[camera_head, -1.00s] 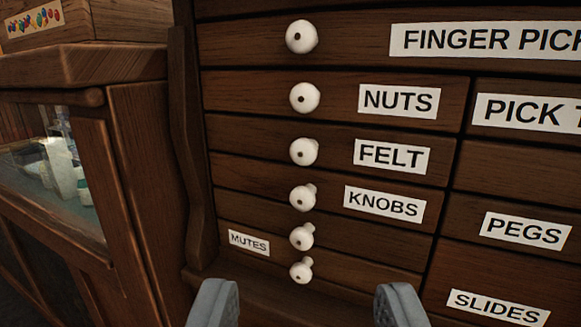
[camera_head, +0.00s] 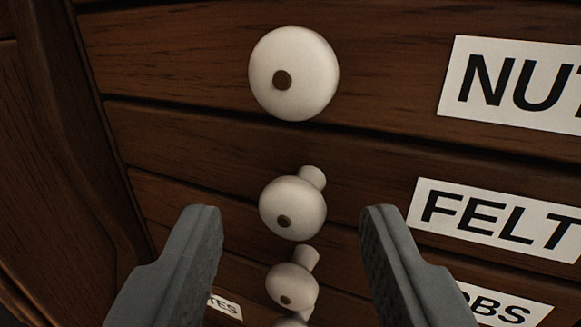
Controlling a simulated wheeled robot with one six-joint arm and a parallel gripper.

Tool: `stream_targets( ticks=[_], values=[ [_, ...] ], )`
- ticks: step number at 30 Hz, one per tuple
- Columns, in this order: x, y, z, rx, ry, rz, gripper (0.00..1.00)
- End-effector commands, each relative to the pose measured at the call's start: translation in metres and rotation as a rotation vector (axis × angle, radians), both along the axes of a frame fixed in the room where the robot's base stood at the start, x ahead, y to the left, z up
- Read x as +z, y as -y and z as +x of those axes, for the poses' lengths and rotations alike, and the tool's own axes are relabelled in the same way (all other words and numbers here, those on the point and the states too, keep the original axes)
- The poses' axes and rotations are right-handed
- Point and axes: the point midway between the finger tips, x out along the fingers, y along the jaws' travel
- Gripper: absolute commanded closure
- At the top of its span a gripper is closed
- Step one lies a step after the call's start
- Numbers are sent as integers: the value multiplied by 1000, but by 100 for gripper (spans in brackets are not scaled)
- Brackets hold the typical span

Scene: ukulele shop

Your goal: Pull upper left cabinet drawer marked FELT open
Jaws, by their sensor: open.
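The wooden drawer marked FELT (camera_head: 360,190) has a white label (camera_head: 492,218) at the right of the view. Its round white knob (camera_head: 292,208), with a dark centre and a short stem, is near the middle. My gripper (camera_head: 290,215) is open and empty. Its two grey fingers stand to the left and right of the FELT knob in the picture, with gaps on both sides. I cannot tell how far the fingertips are from the drawer front. The drawer looks shut.
The NUTS drawer's large white knob (camera_head: 293,74) is directly above, with its label (camera_head: 515,85) at upper right. Another white knob (camera_head: 292,286) is close below, between the fingers in the picture. The cabinet's side frame (camera_head: 60,170) is at the left.

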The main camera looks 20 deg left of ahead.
Motion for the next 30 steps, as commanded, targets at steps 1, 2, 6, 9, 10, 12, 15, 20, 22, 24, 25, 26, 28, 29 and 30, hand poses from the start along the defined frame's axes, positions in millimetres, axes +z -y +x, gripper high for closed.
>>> stream_targets(
  ticks=[1,2,6,9,10,12,15,20,22,24,25,26,28,29,30],
  values=[
    [-1,-2,5,0,-1,0,57],
    [-1,-2,7,0,-1,0,57],
    [0,-5,12,0,-1,0,57],
    [0,-5,13,0,-1,0,57],
    [0,-5,13,0,-1,0,57],
    [0,-5,13,0,-1,0,57],
    [0,-5,13,0,-1,0,61],
    [0,-5,13,0,-1,0,92],
    [0,-5,13,0,-1,0,100],
    [0,-5,13,0,-1,0,100],
    [0,-5,13,0,-1,0,100],
    [0,-5,13,0,-1,0,100],
    [0,-5,13,0,-1,0,100],
    [0,-5,13,0,-1,0,100],
    [0,-5,13,0,-1,0,100]
  ],
)
